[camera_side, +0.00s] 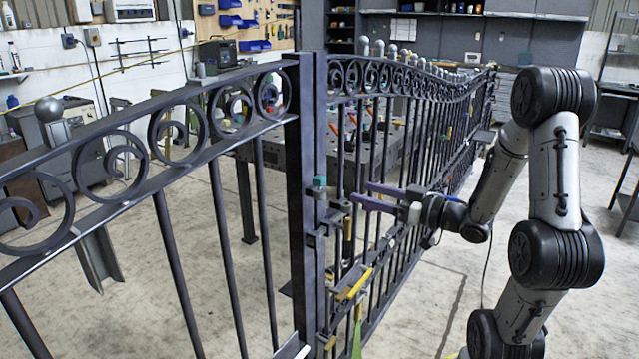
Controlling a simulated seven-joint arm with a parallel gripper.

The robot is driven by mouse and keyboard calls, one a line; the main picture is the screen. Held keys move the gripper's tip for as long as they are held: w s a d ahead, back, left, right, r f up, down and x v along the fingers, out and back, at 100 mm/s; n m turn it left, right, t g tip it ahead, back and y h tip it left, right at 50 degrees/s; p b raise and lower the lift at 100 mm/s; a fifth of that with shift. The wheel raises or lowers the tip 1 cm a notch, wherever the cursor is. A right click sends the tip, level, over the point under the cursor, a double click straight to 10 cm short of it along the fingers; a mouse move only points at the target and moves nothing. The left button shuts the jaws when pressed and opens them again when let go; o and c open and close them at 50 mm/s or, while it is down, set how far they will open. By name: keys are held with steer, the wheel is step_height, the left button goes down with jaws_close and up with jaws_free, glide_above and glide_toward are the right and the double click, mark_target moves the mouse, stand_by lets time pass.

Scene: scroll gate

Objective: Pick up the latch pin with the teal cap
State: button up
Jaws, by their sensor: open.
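The latch pin's teal cap (319,182) shows on the right side of the gate post, about halfway up the gate. The pin body below the cap is dark and hard to tell from the post and latch fittings. My gripper (360,195) is open, with its two long purple-grey fingers pointing left toward the post. The fingertips are to the right of the teal cap and at nearly its height, apart from it in the picture. Nothing is seen between the fingers.
The dark metal scroll gate (220,160) crosses the view, with its upright post (300,200) in the middle. A yellow-edged bracket (354,284) and a green strap (357,335) sit below the latch. A work table with red-handled tools stands behind the bars. Concrete floor is clear at right.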

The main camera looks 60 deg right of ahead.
mark_target(324, 181)
steer(key=w, duration=1.3)
steer(key=shift+r, duration=0.1)
jaws_close()
